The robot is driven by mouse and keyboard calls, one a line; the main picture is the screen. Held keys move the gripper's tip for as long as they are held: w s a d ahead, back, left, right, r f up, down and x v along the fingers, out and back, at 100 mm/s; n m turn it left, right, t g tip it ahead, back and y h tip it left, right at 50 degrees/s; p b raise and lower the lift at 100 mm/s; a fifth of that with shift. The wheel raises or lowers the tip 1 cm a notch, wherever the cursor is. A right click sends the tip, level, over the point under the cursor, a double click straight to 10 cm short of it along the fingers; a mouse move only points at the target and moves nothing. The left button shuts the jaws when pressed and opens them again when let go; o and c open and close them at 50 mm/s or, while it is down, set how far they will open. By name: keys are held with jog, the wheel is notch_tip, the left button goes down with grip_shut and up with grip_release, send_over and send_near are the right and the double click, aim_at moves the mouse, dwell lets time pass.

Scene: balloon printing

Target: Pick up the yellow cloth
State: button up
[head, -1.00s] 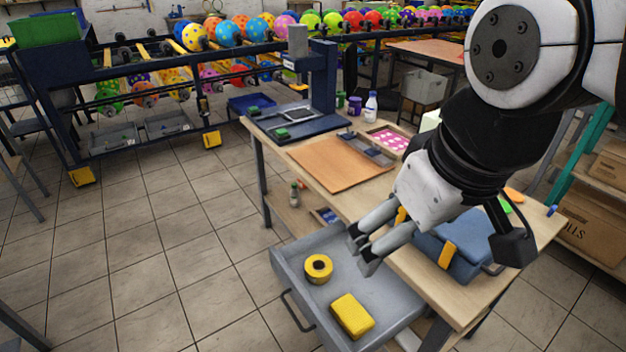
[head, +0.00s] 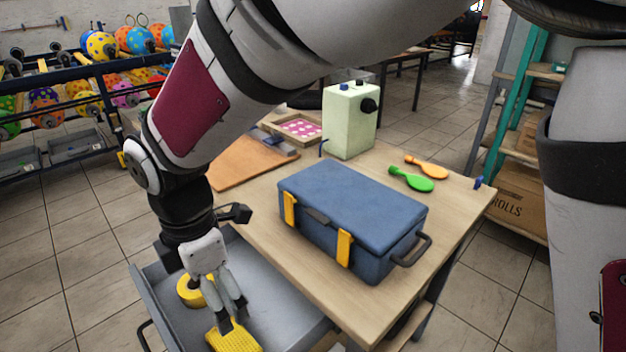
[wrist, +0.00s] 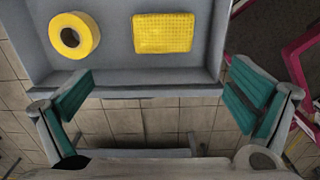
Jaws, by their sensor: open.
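The yellow cloth (head: 232,338) is a folded, textured rectangular pad lying in the open grey drawer (head: 150,290). In the wrist view the cloth (wrist: 163,33) lies flat on the drawer floor, right of a yellow tape roll (wrist: 74,36). My gripper (head: 233,322) points down over the drawer and overlaps the cloth's upper edge in the head view. In the wrist view my gripper (wrist: 160,98) is open and empty, its teal-padded fingers wide apart. The cloth shows beyond the fingers, not between them. Contact with the cloth is not visible.
The wooden table (head: 300,290) stands beside the drawer, with a blue toolbox (head: 350,215) near its edge. A pale green box (head: 350,120), a green paddle (head: 412,180) and an orange paddle (head: 428,168) are farther back. The drawer's front wall lies close to my fingers in the wrist view.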

aim_at(233, 341)
jog(key=f+b, duration=0.1)
jog(key=f, duration=0.4)
jog(key=f+b, duration=0.1)
jog(key=f, duration=0.3)
jog(key=f+b, duration=0.2)
jog(key=f, duration=0.3)
jog(key=shift+d+f, duration=0.25)
jog(key=shift+f, duration=0.1)
jog(key=c, duration=0.8)
